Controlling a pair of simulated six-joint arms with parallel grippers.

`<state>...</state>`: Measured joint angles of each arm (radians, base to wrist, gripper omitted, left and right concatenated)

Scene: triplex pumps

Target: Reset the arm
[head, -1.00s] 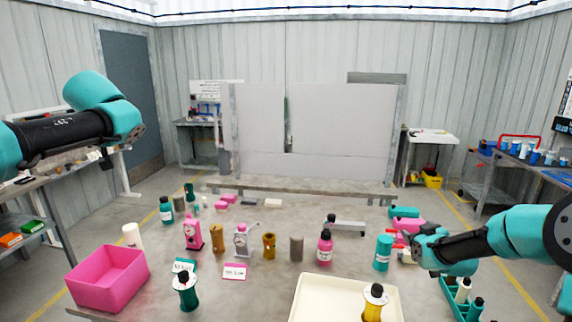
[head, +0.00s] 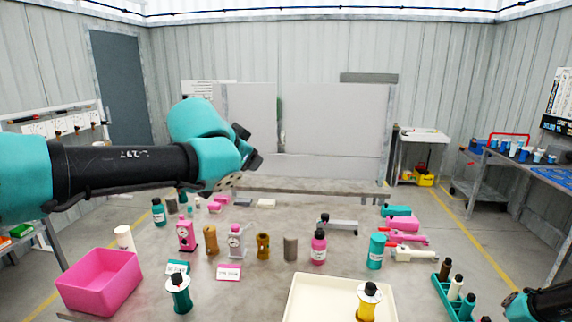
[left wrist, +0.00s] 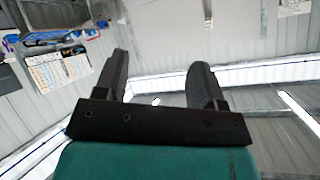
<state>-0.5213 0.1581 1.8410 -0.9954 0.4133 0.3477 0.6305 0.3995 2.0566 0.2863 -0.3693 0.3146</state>
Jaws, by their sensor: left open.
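My left arm (head: 120,168) reaches in from the left, raised above the table's back left. In the left wrist view my left gripper (left wrist: 158,78) is open, its two dark fingers apart with nothing between them. The wrist is tilted so that this view shows walls and ceiling lights rather than the table. My right arm (head: 545,304) shows only in the lower right corner of the head view; its gripper is out of the picture.
The table holds a pink bin (head: 100,282), a cream tray (head: 308,298) with a yellow bottle (head: 367,302), a teal rack (head: 455,298), a pink pump-like part (head: 187,236) and several bottles. Clear table surface (head: 235,298) lies left of the tray.

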